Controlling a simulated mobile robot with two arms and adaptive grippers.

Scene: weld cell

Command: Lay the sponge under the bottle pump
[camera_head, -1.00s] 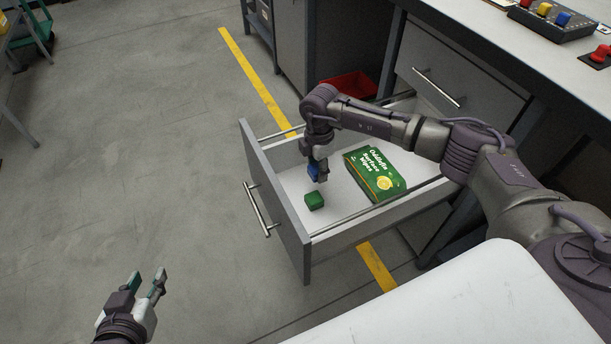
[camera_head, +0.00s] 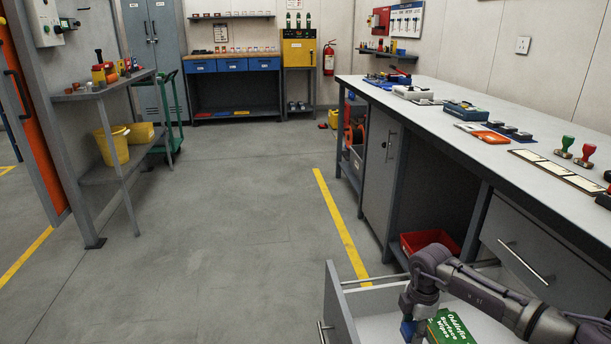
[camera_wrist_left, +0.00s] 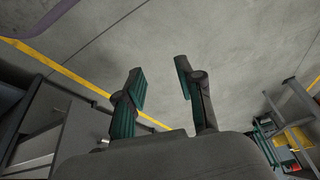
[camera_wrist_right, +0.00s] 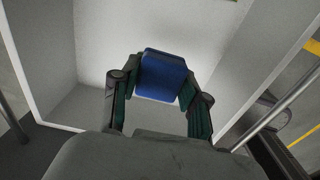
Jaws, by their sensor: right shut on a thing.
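A blue sponge-like block (camera_wrist_right: 165,76) is between the fingertips of my right gripper (camera_wrist_right: 157,88), which is shut on it. In the head view the block (camera_head: 408,329) is at the picture's bottom edge, in the open drawer (camera_head: 340,308). Its height over the drawer floor is hard to tell. My left gripper (camera_wrist_left: 160,84) is open and empty above the concrete floor; it is outside the head view. I cannot make out a bottle pump in any view.
A green wipes pack (camera_head: 450,326) lies in the drawer beside my right gripper. A red bin (camera_head: 430,242) is under the long workbench (camera_head: 480,135). A side shelf (camera_head: 105,90) stands left. The floor between is clear.

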